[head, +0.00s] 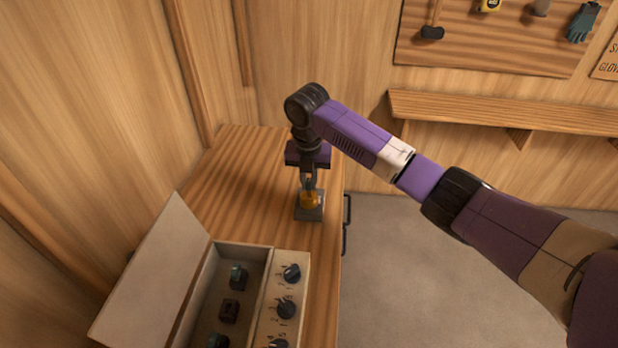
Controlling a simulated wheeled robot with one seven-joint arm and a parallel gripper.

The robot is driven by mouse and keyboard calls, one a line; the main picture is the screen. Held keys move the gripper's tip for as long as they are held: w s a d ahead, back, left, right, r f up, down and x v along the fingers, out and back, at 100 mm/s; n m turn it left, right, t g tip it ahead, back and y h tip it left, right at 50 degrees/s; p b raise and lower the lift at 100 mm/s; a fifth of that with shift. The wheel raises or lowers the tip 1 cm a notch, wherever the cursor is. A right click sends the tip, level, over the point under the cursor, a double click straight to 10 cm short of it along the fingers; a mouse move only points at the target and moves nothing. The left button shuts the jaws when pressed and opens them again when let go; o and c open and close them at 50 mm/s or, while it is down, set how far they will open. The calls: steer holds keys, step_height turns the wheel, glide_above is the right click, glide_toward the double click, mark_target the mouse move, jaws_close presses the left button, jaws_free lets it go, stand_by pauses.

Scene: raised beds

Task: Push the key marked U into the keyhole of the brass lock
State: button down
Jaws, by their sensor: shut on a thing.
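The brass lock (309,200) sits on a dark grey base plate (309,214) on the wooden bench top, near its right edge. My gripper (309,188) points down right above the lock. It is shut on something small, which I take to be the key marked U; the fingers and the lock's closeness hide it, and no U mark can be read. The keyhole cannot be made out. I cannot tell whether the key touches the lock.
An open box (258,248) with a raised lid (160,265), dark parts inside and several black knobs stands in front on the bench (240,170). A wall shelf (490,110) and tool board (480,60) are behind. Bench space left of the lock is clear.

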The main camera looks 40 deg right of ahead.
steer(key=shift+f, duration=0.7)
stand_by(1.1)
